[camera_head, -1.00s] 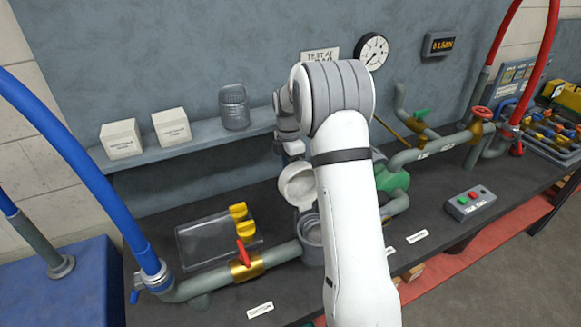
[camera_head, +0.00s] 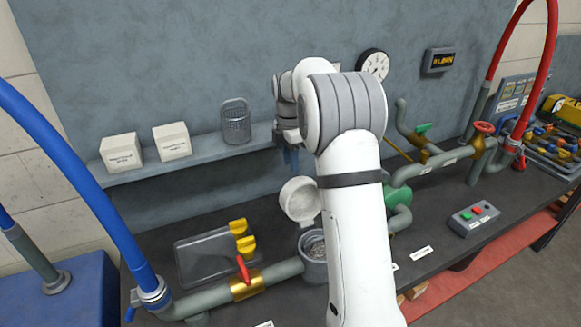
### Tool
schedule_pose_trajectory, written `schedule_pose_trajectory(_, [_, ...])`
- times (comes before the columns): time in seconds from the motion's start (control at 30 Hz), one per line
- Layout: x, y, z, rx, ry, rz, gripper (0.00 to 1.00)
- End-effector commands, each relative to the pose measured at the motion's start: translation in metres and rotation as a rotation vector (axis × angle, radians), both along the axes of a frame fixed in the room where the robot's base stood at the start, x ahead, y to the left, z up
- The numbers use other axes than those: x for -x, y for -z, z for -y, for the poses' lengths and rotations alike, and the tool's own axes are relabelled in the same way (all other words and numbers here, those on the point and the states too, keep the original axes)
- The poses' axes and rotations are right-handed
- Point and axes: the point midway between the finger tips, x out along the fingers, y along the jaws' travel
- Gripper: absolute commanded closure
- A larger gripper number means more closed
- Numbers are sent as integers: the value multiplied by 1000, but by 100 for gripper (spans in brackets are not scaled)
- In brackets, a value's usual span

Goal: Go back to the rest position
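My white arm stands in the middle of the head view, bent at its grey-banded joint. The wrist points down in front of the wall shelf. My gripper (camera_head: 291,158) shows only in part, as a small dark bluish shape below the wrist, beside the arm link. Its fingers are too small and too hidden to tell open from shut. It hangs above and behind the open grey strainer pot (camera_head: 313,262), apart from it. The pot's pale round lid (camera_head: 299,200) stands tilted up.
A grey tray (camera_head: 205,262), yellow clips and a red-handled valve (camera_head: 243,268) lie left of the pot. Green-grey pipes and a button box (camera_head: 475,219) are at right. A blue hose (camera_head: 75,175) arches at left.

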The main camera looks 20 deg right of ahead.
Motion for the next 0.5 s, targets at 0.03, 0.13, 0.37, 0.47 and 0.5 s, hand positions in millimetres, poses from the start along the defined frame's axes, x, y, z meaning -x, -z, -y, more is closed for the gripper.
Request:
schedule_pose_trajectory(0.03, [0,0,0,0,0,-1,67])
schedule_pose_trajectory(0.13, [0,0,0,0,0,-2,67])
schedule_pose_trajectory(0.37, [9,-8,-3,4,47,10,67])
schedule_pose_trajectory(0.47, [27,-23,-8,11,144,33,67])
schedule_pose_trajectory(0.5, [37,-30,-11,13,197,45,67])
